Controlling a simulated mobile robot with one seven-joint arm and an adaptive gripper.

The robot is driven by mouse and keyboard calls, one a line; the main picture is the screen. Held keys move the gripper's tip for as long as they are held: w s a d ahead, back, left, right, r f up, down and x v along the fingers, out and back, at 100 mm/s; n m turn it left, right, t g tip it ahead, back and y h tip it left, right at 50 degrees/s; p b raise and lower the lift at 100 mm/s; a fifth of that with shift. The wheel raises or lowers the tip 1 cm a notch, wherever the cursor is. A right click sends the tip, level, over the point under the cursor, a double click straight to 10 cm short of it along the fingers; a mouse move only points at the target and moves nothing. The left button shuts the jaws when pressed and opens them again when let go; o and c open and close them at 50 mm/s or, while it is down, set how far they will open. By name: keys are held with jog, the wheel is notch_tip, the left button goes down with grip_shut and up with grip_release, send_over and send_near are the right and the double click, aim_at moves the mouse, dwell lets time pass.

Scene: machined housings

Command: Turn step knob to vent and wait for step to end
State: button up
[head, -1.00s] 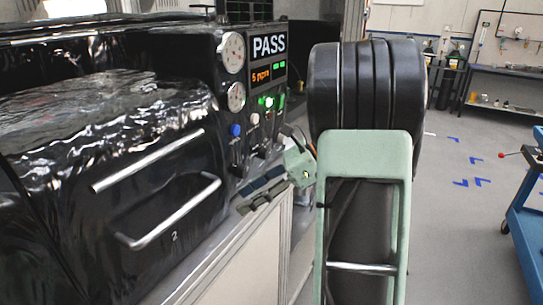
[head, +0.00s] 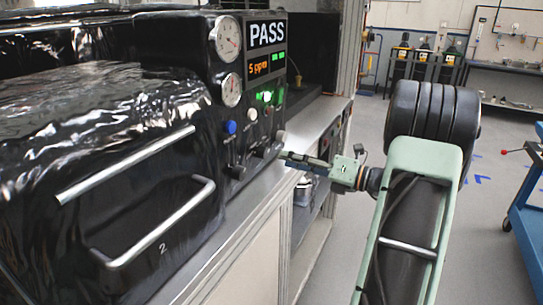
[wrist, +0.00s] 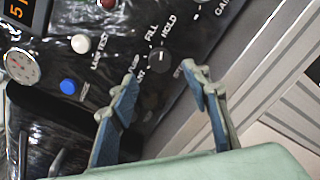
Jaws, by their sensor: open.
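The step knob (wrist: 158,60) is a small round black knob with a light mark on the dark panel in the wrist view. The words FILL and HOLD are readable beside it; a label ending in NT is partly hidden by the left finger. My gripper (wrist: 164,80) is open, with its blue-padded fingers apart and the knob showing between and beyond their tips. I cannot tell whether either finger touches it. In the head view my gripper (head: 290,157) is at the panel's lower right, where the knob is hard to make out. The display (head: 266,34) reads PASS.
A blue button (head: 231,127), a white button (head: 252,114) and a lit green lamp (head: 267,97) are on the panel. Two gauges (head: 227,37) sit above. A metal ledge (head: 215,215) runs below, and silver handles (head: 160,235) stick out at left.

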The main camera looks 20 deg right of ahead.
aim_at(267, 154)
jog(key=x, duration=0.6)
jog(key=shift+w, duration=0.15)
jog(key=shift+c, duration=0.3)
jog(key=c, duration=1.1)
